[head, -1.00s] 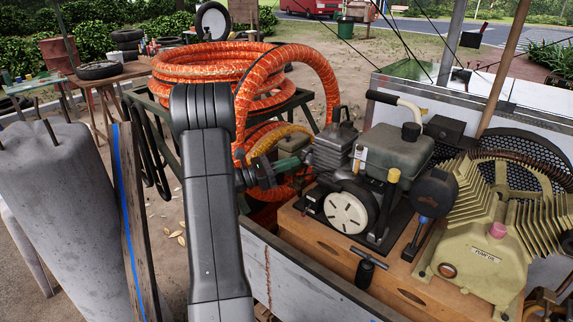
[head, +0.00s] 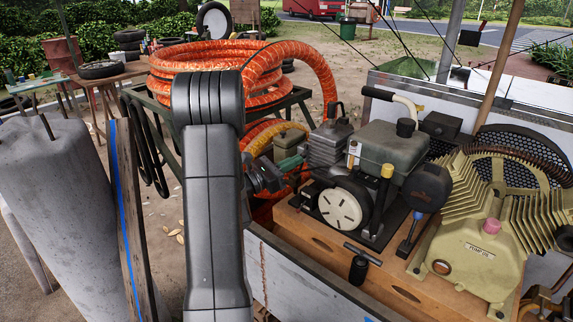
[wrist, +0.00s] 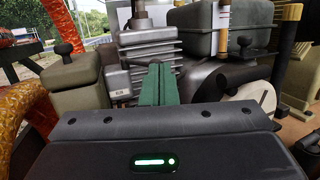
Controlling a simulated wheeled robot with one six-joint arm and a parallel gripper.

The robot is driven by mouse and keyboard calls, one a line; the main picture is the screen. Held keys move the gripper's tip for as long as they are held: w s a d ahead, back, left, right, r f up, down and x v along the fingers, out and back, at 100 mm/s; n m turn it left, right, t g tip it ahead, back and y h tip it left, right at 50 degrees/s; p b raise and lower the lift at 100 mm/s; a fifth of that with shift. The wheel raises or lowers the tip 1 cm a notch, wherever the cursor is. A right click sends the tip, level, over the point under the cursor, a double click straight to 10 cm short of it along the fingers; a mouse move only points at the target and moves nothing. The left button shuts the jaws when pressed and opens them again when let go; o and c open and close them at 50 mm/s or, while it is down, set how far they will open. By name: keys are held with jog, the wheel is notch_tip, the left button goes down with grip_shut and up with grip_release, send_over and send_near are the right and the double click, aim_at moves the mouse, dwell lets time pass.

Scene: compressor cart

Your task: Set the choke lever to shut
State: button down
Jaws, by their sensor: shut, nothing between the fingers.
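The small engine has a finned grey cylinder (head: 328,143) and a grey-green fuel tank (head: 388,150); these also show in the wrist view as the finned block (wrist: 150,48) and tank (wrist: 228,28). My gripper (head: 291,163) is shut and empty, its green fingers (wrist: 155,84) together, pointing at the engine's left side, close to the cylinder. A small grey box with a light label (wrist: 117,83) sits just left of the fingertips in the wrist view; the label is too small to read surely. I cannot make out the choke lever; the fingers hide part of this area.
An olive box with a black knob (wrist: 74,75) stands left of the fingers. The white-faced recoil starter (head: 340,208) is at the engine's front. A yellow-green pump (head: 475,245) stands to the right. Orange hose (head: 205,75) coils behind my arm.

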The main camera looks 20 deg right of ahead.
jog(key=shift+s+d+f+b, duration=0.1)
jog(key=shift+s+d+b, duration=0.6)
jog(key=shift+d, duration=0.2)
jog(key=shift+s, duration=0.1)
